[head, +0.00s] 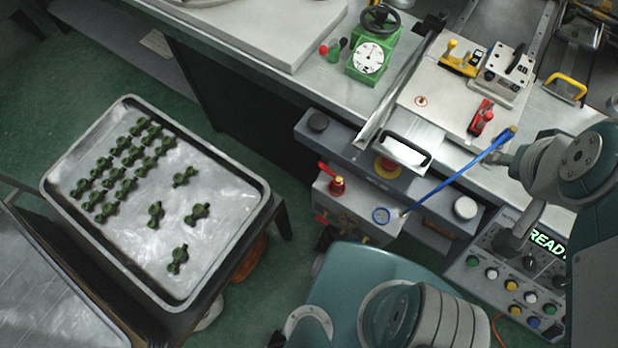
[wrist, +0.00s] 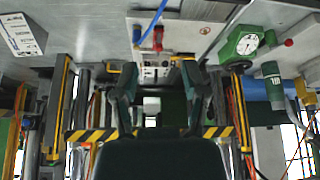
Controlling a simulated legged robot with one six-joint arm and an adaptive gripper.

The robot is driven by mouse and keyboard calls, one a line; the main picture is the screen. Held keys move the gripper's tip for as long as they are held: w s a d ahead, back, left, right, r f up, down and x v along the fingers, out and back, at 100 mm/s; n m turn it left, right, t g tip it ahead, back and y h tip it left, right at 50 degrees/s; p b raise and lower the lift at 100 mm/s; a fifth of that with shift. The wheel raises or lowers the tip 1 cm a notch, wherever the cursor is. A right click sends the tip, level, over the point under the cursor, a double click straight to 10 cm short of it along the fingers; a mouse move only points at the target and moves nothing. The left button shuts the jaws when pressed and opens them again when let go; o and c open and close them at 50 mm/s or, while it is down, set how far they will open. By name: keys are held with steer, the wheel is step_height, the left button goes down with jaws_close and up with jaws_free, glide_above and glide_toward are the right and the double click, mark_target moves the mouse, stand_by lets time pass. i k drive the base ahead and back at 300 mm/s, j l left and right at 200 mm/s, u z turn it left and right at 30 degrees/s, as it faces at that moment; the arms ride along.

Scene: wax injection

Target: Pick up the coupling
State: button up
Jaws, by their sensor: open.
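Several dark green couplings (head: 178,259) lie on a shallow metal tray (head: 226,180) at the left of the head view. Most stand close together in rows on its left side. A few others lie farther apart, toward the right and near edge. My gripper (wrist: 158,72) shows in the wrist view, its two dark fingers spread apart with nothing between them. No coupling shows in the wrist view, so the gripper is away from the tray. In the head view my arm is at the right, and the fingers are not seen there.
A button panel (head: 515,265) reading READY stands at the lower right. Green floor lies between tray and bench. Another metal surface (head: 45,290) is at the lower left.

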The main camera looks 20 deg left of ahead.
mark_target(338, 180)
steer(key=u, duration=1.35)
steer(key=k+l+z, duration=0.15)
steer(key=z, duration=0.2)
